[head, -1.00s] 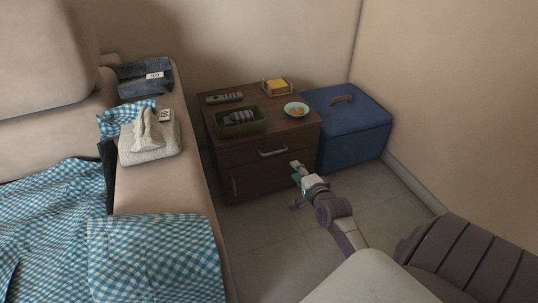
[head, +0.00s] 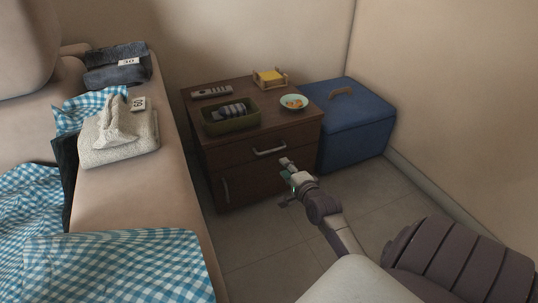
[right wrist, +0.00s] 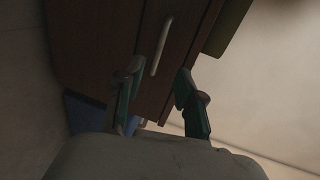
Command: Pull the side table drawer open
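The dark brown side table (head: 248,186) stands against the back wall. Its upper drawer (head: 294,141) looks shut, with a pale bar handle (head: 270,151) on its front. My right gripper (head: 285,166) is just in front of and below the handle in the head view. In the right wrist view my right gripper (right wrist: 159,76) has its two fingers spread, with nothing between them. The handle (right wrist: 162,46) shows ahead of the fingertips, roughly in line with the gap, and looks apart from them. My left gripper is not in view.
On the table top are a remote (head: 212,93), a green basket (head: 231,122), a yellow note holder (head: 269,78) and a small bowl (head: 294,102). A blue box (head: 350,135) stands close on the right. Floor (head: 275,240) in front is clear.

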